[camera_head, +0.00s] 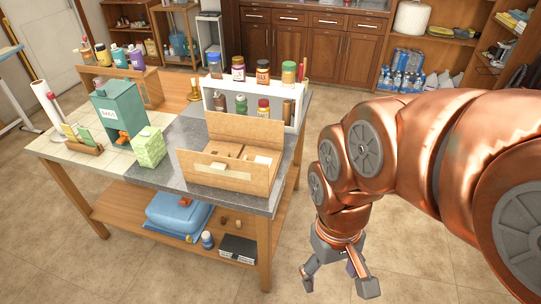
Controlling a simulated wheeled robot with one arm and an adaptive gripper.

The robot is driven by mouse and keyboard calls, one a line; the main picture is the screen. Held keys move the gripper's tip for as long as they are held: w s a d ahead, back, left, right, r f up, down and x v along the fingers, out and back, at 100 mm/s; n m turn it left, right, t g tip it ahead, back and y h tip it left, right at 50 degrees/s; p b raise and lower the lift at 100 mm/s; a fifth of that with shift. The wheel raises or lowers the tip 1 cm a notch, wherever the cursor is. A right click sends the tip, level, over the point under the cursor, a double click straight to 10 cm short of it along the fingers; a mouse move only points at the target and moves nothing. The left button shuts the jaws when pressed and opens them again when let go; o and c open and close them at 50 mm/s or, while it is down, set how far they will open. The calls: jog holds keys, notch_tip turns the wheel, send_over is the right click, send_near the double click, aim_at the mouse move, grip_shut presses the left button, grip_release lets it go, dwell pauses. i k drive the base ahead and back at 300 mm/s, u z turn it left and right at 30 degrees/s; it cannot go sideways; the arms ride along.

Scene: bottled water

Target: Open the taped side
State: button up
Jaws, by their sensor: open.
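A cardboard box (234,175) sits on the grey part of the table near its front right corner. Its back flap (246,128) stands up, and its front panel or flap leans toward me. A small pale patch (217,167), perhaps tape, shows on the front, and a pale strip runs along the panel below it. Inner brown pieces show between the flaps; whether they are flaps or contents I cannot tell. My gripper (338,287) is open and empty. It points down over the floor, right of the table and apart from the box.
A white shelf (215,102) with several jars stands behind the box. A green patterned box (149,146) and a teal box (118,112) stand to its left. The lower shelf holds a blue bag (178,214). The floor around my gripper is clear.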

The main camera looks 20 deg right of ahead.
aim_at(245, 171)
jog(key=u, duration=0.55)
jog(key=k, duration=1.3)
jog(key=u, duration=0.65)
jog(key=i, duration=1.2)
jog(key=u, duration=0.65)
